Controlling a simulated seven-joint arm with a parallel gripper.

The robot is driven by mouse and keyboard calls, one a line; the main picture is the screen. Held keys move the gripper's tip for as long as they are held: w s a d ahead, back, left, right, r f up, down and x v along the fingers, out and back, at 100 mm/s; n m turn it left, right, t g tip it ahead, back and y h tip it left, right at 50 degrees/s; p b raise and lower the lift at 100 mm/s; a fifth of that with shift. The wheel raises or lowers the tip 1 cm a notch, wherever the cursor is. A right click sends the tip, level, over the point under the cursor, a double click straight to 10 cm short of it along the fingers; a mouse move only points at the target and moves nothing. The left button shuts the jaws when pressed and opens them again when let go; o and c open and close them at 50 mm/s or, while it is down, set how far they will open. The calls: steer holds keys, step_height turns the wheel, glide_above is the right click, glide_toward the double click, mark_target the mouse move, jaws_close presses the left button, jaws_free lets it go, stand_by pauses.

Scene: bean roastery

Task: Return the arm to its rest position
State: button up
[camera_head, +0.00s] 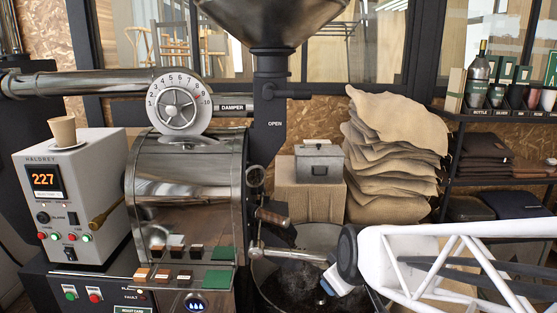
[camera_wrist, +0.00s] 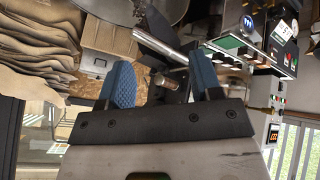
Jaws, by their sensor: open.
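My gripper (camera_head: 335,283) is in the lower middle of the head view, at the end of my white arm, which comes in from the right. It is beside the front of the chrome roaster drum (camera_head: 188,185), over the dark round bin (camera_head: 285,285). In the wrist view its two blue-padded fingers (camera_wrist: 162,82) stand wide apart, with nothing held between them. A chrome tube and a brown handle-like end show beyond the fingers. Whether the fingers touch anything is hidden.
A chrome lever (camera_head: 290,255) is close to my gripper. Piled burlap sacks (camera_head: 395,160) and a grey box (camera_head: 319,163) stand behind. A shelf (camera_head: 500,117) with a bottle and cups is at right. The control box (camera_head: 70,190) carries a paper cup (camera_head: 63,131).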

steer(key=s+d+r+m+g, duration=0.1)
steer(key=s+m, duration=0.1)
steer(key=s, duration=0.3)
steer(key=s+d+r+m+g+h, duration=0.1)
steer(key=s+d+m+g, duration=0.1)
steer(key=s, duration=0.3)
steer(key=s+d+r+m+g, duration=0.1)
steer(key=s+d+r+m, duration=0.1)
steer(key=s+m, duration=0.2)
steer(key=shift+s+d+g, duration=0.2)
steer(key=shift+s+g, duration=0.1)
steer(key=shift+s, duration=0.75)
